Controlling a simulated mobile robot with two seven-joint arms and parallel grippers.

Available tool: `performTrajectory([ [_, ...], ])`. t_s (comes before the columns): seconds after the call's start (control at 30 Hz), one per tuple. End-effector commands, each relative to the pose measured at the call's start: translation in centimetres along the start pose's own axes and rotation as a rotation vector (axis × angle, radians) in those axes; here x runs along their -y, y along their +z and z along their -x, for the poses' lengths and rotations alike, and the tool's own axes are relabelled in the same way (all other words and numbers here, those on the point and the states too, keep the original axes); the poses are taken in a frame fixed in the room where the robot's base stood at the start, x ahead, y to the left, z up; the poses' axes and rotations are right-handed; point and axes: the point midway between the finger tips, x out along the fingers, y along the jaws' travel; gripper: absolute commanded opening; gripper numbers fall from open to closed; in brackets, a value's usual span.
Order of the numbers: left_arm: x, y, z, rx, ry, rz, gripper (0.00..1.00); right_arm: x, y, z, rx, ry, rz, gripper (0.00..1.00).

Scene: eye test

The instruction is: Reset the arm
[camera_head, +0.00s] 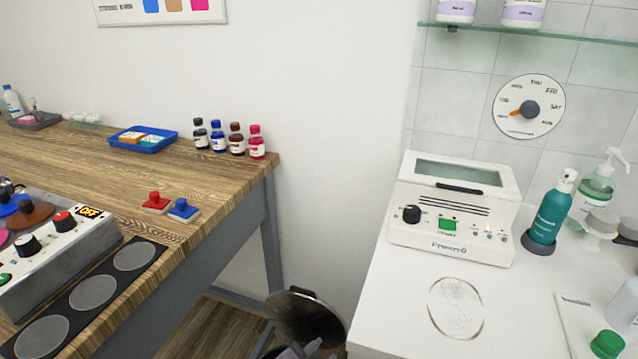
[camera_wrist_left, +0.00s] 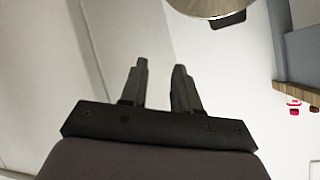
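My right gripper is in neither view.
A bin with a raised round lid (camera_head: 304,318) stands between the wooden table (camera_head: 195,165) and the white counter (camera_head: 400,300). The table holds bottles, a blue tray (camera_head: 143,145) and a control box (camera_head: 60,255). The counter holds a white machine (camera_head: 452,215) and a teal bottle (camera_head: 550,215).

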Motion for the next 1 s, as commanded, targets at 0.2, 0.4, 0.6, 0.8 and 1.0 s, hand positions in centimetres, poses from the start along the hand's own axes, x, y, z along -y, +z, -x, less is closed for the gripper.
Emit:
performTrajectory([
  [0.2, 1.2, 4.1, 7.0, 0.229, -0.039, 0.304, 0.31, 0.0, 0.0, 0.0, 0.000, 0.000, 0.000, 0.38],
  [0.4, 2.4, 9.2, 15.1, 0.456, -0.057, 0.513, 0.31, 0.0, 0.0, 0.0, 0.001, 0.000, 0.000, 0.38],
  [0.6, 2.7, 12.6, 22.1, 0.626, -0.063, 0.626, 0.31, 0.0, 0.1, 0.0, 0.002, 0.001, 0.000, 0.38],
  [0.8, 2.5, 14.6, 28.2, 0.759, -0.064, 0.693, 0.31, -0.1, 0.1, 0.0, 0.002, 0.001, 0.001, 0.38],
  [1.0, 2.9, 15.0, 27.9, 0.723, -0.080, 0.695, 0.31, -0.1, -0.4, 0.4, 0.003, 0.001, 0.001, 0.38],
])
